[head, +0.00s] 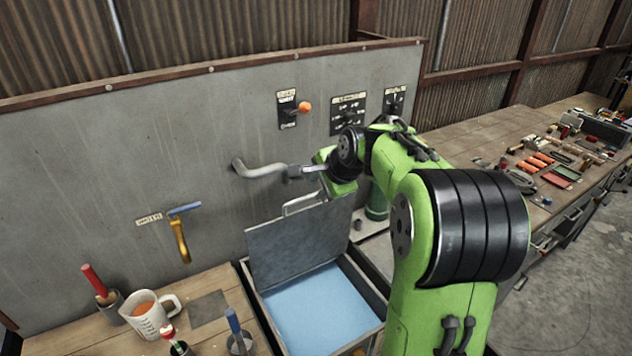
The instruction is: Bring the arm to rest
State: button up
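My green and black arm (425,235) reaches from the lower right toward the grey wall panel. My gripper (303,172) is small in the head view, at the end of a curved grey pipe (258,170) that comes out of the panel. I cannot tell whether it touches the pipe or is only in front of it. Whether its fingers are open or shut is too small to tell.
Below my gripper stands a metal tank (262,300) with blue inside and its handled lid (300,240) raised. The panel (120,160) carries an orange-knobbed lever (303,107) and a blue-and-yellow handle (181,230). A measuring jug (150,318) stands left. Tools crowd the right bench.

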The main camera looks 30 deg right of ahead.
jog(key=s+a+n+g+b, duration=0.1)
jog(key=s+a+n+b, duration=0.3)
jog(key=s+a+n, duration=0.7)
jog(key=s+a+f+n+b, duration=0.1)
jog(key=s+f+n, duration=0.2)
jog(key=s, duration=0.6)
jog(key=s+a+f+n+g+b, duration=0.1)
jog(key=s+a+f+n, duration=0.1)
jog(key=s, duration=0.7)
notch_tip(320, 180, down, 3)
jog(key=shift+s+a+r+n, duration=0.2)
jog(key=shift+s+a+n, duration=0.1)
jog(key=shift+n, duration=0.6)
